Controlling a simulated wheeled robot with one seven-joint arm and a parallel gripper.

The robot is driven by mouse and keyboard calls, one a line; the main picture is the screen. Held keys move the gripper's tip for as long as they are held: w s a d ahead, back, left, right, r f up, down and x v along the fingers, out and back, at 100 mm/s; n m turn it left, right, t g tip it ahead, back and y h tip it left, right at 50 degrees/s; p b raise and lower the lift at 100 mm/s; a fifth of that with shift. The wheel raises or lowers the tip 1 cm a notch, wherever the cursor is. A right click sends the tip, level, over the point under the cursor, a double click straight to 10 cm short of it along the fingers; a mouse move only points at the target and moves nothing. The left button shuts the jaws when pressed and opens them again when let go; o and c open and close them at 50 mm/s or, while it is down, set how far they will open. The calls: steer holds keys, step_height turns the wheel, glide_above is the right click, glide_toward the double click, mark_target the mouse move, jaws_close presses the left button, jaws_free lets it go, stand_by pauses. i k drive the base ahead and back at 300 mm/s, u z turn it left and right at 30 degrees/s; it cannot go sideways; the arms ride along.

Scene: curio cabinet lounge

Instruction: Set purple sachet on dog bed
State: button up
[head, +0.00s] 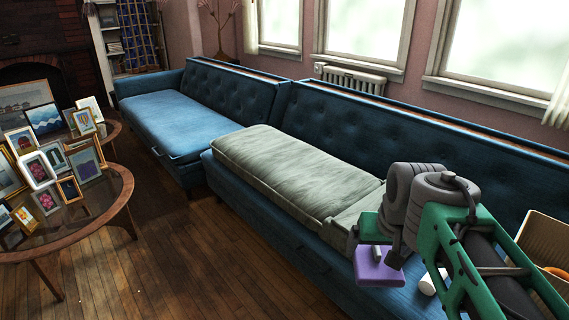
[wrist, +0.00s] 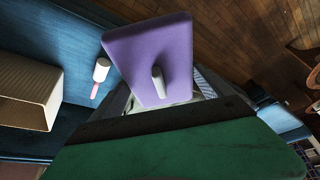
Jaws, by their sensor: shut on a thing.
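The purple sachet (head: 378,270) is a flat, pale purple block held at my gripper (head: 374,250), above the blue sofa seat at the right of the head view. The sachet fills the upper middle of the wrist view (wrist: 135,50), where a light grey finger (wrist: 158,84) lies against its face. My gripper is shut on it. A long, padded grey-green cushion (head: 290,170), apparently the dog bed, lies on the sofa seat to the left of my gripper. Its right end is partly hidden behind my gripper and arm.
A white roller (head: 433,281) lies on the sofa seat right of the sachet; the wrist view shows its pink handle (wrist: 94,91). A tan bin (head: 545,235) with something orange inside stands at far right. A glass table (head: 95,215) crowded with picture frames stands left. The cushion top looks clear.

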mark_target(314, 173)
steer(key=u, duration=0.75)
steer(key=i, duration=0.9)
steer(key=u, duration=0.9)
steer(key=i, duration=1.25)
steer(key=z, duration=0.6)
steer(key=i, duration=0.8)
steer(key=z, duration=0.45)
